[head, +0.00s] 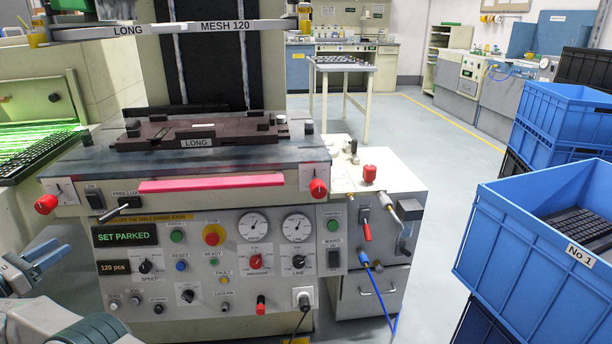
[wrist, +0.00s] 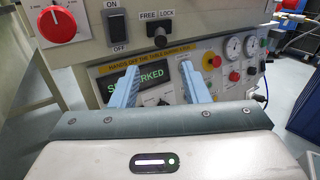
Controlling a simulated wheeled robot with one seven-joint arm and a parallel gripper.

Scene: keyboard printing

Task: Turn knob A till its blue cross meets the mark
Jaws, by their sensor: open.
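Two red knobs sit on white scale plates at the press table's front corners: the left knob (head: 45,204) and the right knob (head: 319,188). One red knob with a white line and mm scale shows large at upper left in the wrist view (wrist: 58,25). I cannot read which knob is A, and I see no blue cross. My gripper (head: 50,257) is at the lower left of the head view, below the left knob and apart from it. In the wrist view its blue fingers (wrist: 158,68) are apart, empty, in front of the panel reading SET PARKED.
The control panel (head: 218,225) carries several knobs, buttons and gauges. An ON/OFF switch (wrist: 116,28) and a FREE/LOCK lever (wrist: 158,38) project near my fingers. A pink strip (head: 210,183) runs along the table front. Blue crates (head: 530,240) stand at the right.

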